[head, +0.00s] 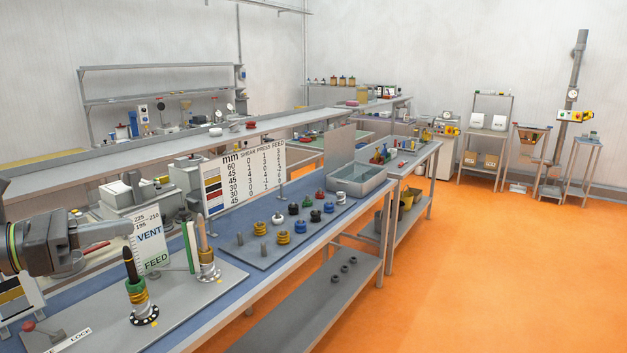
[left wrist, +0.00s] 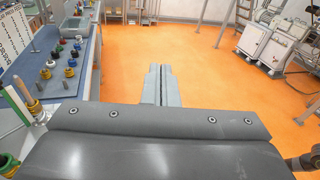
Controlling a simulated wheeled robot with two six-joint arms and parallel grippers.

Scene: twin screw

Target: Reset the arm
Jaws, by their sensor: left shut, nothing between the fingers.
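My left gripper (head: 128,229) comes in from the left in the head view, above the near end of the blue bench (head: 213,221). Its two fingers are closed together and empty, pointing right; they also show closed in the left wrist view (left wrist: 160,85), over orange floor. Below the gripper on a grey plate stand a dark-tipped screw with green and yellow rings (head: 137,292) and a tan-tipped screw (head: 204,240). A VENT/FEED sign (head: 151,242) stands just behind the fingers.
Several coloured ring pieces stand on a grey board (head: 262,257) farther along the bench. A number chart (head: 243,176) and a grey tray (head: 357,180) stand behind them. A red-knobbed lever (head: 30,327) is at the near left. The orange floor (head: 480,270) to the right is clear.

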